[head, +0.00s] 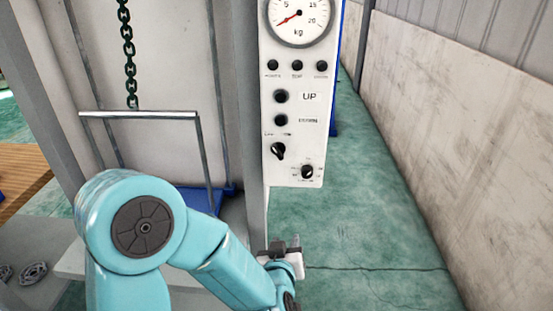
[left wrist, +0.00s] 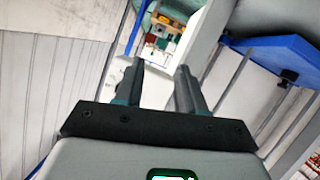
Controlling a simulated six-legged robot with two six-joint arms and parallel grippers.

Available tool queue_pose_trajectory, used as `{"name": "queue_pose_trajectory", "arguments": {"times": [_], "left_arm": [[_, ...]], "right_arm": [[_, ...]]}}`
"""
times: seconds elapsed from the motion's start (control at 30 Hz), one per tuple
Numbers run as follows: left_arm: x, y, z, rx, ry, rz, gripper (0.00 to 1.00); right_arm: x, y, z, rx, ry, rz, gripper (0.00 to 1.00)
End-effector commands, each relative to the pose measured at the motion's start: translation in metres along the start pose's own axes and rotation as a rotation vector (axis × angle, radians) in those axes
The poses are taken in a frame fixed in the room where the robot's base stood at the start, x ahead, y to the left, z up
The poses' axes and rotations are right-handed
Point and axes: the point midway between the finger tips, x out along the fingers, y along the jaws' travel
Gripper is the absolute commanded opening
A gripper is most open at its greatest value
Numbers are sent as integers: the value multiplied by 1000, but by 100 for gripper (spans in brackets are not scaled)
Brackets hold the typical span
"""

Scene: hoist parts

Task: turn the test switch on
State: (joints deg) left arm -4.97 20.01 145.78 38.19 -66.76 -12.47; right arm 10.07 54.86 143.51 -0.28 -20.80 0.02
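A white control panel (head: 293,120) hangs on the grey post. It bears two dark rotary knobs, one at the lower left (head: 278,151) and one at the lower right (head: 307,172). Their labels are too small to read, so I cannot tell which is the test switch. My left gripper (head: 292,243) is below the panel, apart from it, partly hidden by my teal arm. In the left wrist view its two fingers (left wrist: 160,75) stand apart with nothing between them. My right gripper is in neither view.
The panel also has a round kg gauge (head: 299,17), small dark indicators (head: 297,65) and a button marked UP (head: 281,96). A dark chain (head: 128,60) hangs at the left, above a metal bar (head: 140,115). A pale wall (head: 460,140) stands at the right, with clear green floor (head: 365,220) before it.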

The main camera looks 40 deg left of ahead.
Motion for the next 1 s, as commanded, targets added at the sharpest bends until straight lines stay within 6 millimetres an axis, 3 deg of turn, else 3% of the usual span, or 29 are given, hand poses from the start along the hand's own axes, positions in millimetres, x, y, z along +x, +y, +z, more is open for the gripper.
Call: {"name": "queue_pose_trajectory", "arguments": {"times": [0.03,0.1,0.2,0.3,0.43,0.57,1.0], "left_arm": [[-12,3,-32,-47,98,-1,39],[-31,5,-69,-111,204,-6,39],[-57,6,-107,-195,309,6,39],[-76,8,-128,-252,364,28,39],[-83,10,-140,-282,388,39,39],[-69,10,-148,-280,389,35,39],[26,8,-185,-280,386,37,39]], "right_arm": [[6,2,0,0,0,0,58],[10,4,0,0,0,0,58],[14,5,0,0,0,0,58],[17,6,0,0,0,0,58],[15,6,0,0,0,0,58],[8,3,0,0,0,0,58],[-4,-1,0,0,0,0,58]]}}
